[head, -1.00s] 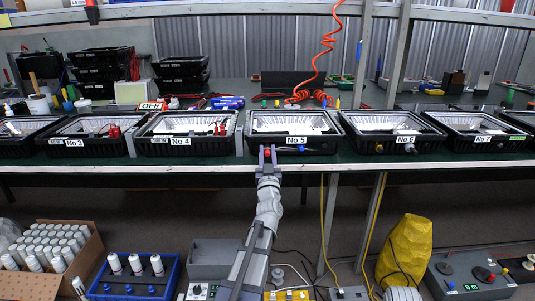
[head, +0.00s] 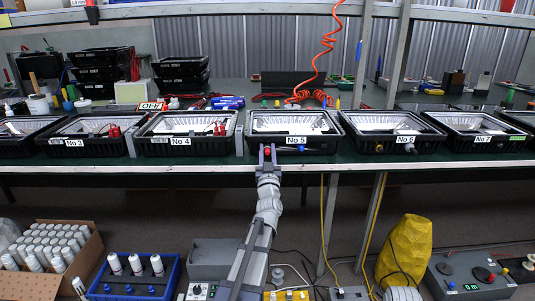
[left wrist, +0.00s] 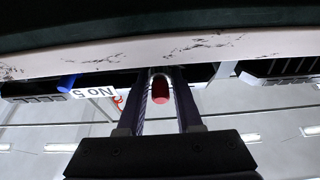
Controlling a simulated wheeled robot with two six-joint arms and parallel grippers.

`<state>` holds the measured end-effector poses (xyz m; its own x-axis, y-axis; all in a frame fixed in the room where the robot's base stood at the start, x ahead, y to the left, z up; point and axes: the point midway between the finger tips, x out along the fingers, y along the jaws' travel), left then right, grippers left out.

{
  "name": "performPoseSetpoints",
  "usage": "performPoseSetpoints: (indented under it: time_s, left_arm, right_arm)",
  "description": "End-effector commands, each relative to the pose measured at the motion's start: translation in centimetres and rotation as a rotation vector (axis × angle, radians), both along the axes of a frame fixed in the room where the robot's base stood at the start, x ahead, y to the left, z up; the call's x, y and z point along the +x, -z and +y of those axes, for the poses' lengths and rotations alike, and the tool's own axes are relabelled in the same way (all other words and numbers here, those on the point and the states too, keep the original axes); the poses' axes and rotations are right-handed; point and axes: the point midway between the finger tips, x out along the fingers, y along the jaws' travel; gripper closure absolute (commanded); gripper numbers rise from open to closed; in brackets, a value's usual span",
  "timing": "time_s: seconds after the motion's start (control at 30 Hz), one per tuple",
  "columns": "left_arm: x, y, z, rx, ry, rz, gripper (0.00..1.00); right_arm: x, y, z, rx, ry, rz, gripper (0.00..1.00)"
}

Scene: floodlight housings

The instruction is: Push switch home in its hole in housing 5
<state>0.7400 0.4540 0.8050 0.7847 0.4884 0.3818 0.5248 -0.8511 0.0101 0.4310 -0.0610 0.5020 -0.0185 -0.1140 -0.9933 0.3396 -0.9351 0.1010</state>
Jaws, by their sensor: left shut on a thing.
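Housing 5 (head: 322,143), a black floodlight housing labelled No 5, stands at the bench's front edge in the head view. Its upside-down label (left wrist: 95,92) shows in the left wrist view. My left gripper (head: 267,152) is at its front wall, left of the label. It is shut on the red switch (left wrist: 160,92), whose rounded red end shows between the two fingers. The hole is hidden, so I cannot tell how far the switch is in. A blue fitting (head: 302,148) sits on the same wall, right of the gripper. My right gripper is not in view.
Housing 4 (head: 205,150) and housing 6 (head: 375,146) stand on either side with narrow gaps. An orange coiled hose (head: 316,65) hangs behind housing 5. A blue crate (head: 135,290) is below.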

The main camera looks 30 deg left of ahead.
Motion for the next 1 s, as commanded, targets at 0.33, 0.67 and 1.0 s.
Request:
performPoseSetpoints:
  time_s: [0.33, 0.67, 1.0]
  left_arm:
    - [0.0, 0.0, 0.0, 0.000, 0.000, 0.000, 0.32]
    - [-0.1, 0.1, -0.1, 0.000, 0.000, 0.000, 0.31]
    - [-3.4, 1.8, -2.0, 0.000, 0.001, 0.000, 0.31]
  right_arm:
    - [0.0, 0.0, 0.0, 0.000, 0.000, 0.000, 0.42]
    - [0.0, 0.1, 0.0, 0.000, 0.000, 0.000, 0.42]
    - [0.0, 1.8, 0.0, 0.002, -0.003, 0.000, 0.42]
